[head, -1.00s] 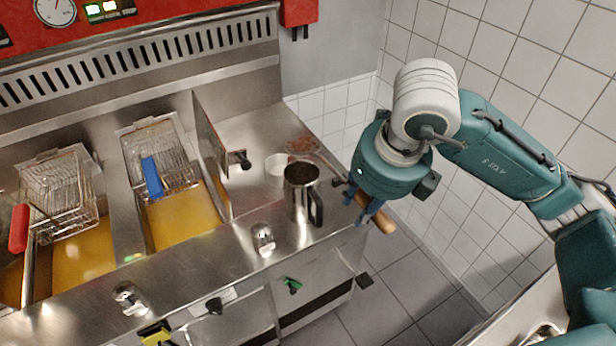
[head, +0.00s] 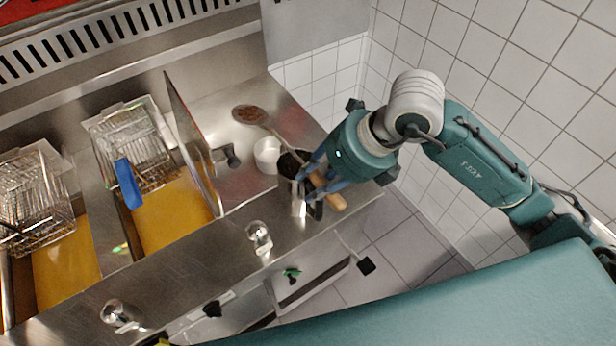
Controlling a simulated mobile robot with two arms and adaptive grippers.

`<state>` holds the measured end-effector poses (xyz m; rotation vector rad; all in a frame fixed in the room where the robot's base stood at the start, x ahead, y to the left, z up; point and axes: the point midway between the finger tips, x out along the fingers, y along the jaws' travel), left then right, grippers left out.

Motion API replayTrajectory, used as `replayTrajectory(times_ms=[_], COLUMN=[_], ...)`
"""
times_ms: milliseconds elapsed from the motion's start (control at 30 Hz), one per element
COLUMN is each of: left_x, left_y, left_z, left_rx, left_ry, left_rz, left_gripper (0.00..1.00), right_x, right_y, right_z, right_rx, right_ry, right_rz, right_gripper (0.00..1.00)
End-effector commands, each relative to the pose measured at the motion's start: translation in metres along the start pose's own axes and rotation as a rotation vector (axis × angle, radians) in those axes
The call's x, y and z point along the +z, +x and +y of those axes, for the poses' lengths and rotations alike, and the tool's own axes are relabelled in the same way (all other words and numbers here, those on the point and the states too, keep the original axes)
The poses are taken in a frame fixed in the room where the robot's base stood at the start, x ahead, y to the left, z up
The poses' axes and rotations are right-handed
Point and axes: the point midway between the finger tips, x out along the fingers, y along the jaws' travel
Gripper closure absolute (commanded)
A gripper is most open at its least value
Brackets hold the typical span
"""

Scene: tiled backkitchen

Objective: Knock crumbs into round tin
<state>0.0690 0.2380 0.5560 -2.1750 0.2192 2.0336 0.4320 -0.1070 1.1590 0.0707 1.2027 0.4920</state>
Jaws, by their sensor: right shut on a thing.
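My right gripper (head: 318,180) is shut on the wooden handle (head: 334,202) of a skimmer. The skimmer's round head (head: 250,114) carries brown crumbs and shows up and left of a small white round container (head: 267,156). Its thin shaft passes beside that container in the picture; I cannot tell the height of the head above the counter. A steel jug (head: 299,205) with a dark inside stands in front of the container, partly hidden by my fingers. I cannot tell for sure which vessel is the round tin. My left gripper is out of view.
Two fryer wells with yellow oil and wire baskets (head: 132,150) lie at the left. An upright steel panel (head: 190,140) divides them from the steel counter (head: 225,115). A tiled wall (head: 500,50) closes the right side. Knobs line the front edge.

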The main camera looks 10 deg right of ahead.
Motion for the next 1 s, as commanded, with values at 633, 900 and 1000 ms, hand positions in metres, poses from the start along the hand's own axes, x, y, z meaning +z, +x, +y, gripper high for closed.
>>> replayTrajectory(times_ms=[633, 900, 1000], left_x=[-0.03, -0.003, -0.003], left_y=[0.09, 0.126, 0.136], left_z=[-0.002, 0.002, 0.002], left_rx=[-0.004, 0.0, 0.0], left_ry=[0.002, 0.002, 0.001], left_rz=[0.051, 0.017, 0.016], left_gripper=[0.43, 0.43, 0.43], right_x=[-0.01, -0.014, -0.014], right_y=[0.026, 0.034, 0.034], right_z=[-0.054, -0.073, -0.077], right_rx=[0.636, 0.846, 0.905], right_ry=[0.27, 0.355, 0.379], right_rz=[-0.007, -0.004, -0.005], right_gripper=[1.0, 1.0, 1.0])
